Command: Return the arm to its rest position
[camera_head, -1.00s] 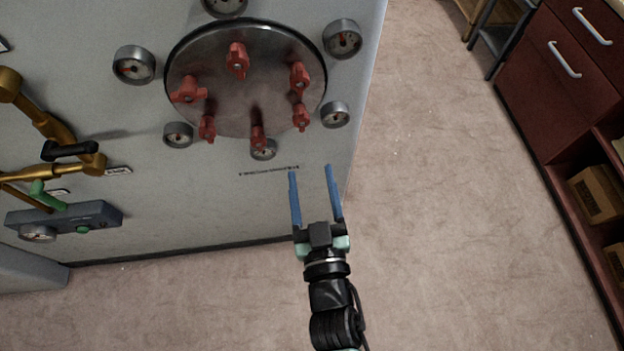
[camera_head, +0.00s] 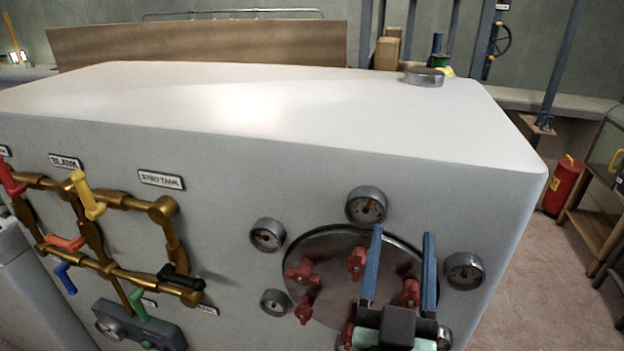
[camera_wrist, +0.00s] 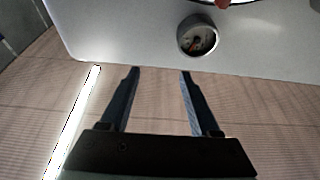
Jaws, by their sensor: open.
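My gripper (camera_head: 401,243) is in the lower right of the head view, its two blue fingers apart with nothing between them. It overlaps the round metal hatch plate (camera_head: 328,252) with red clamp knobs on the front of the white cabinet (camera_head: 400,170). The gap between fingers and plate is hard to judge here. In the wrist view the open fingers (camera_wrist: 158,70) have bare floor behind them, and a round gauge (camera_wrist: 198,36) on the cabinet lies above the right finger. Most of the arm is out of frame.
Several gauges, including one at the right (camera_head: 464,270), ring the plate. Brass pipes with coloured valve handles (camera_head: 88,195) stick out at the left, above a grey box (camera_head: 140,325). A red extinguisher (camera_head: 563,186) and a shelf (camera_head: 592,220) stand at the right. Floor shows between cabinet and shelf.

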